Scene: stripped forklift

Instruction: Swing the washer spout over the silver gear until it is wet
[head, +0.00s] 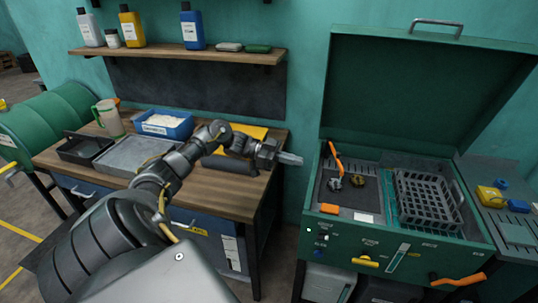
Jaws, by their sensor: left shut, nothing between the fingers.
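The green parts washer (395,249) stands at the right with its lid up. An orange spout (334,155) rises at the left of its basin, its lower end close to the silver gear. The silver gear (335,183) lies on the dark tray, with a brownish gear (357,181) to its right. I cannot tell whether the silver gear is wet. My left gripper (291,159) is shut and empty, in the air just left of the washer and apart from the spout. My right gripper is out of view.
A black basket (428,199) fills the basin's right half. An orange block (329,208) and a white card (363,217) are at its front edge. The raised lid (420,95) closes off the back. A wooden workbench (220,188) with trays stands left, under my arm.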

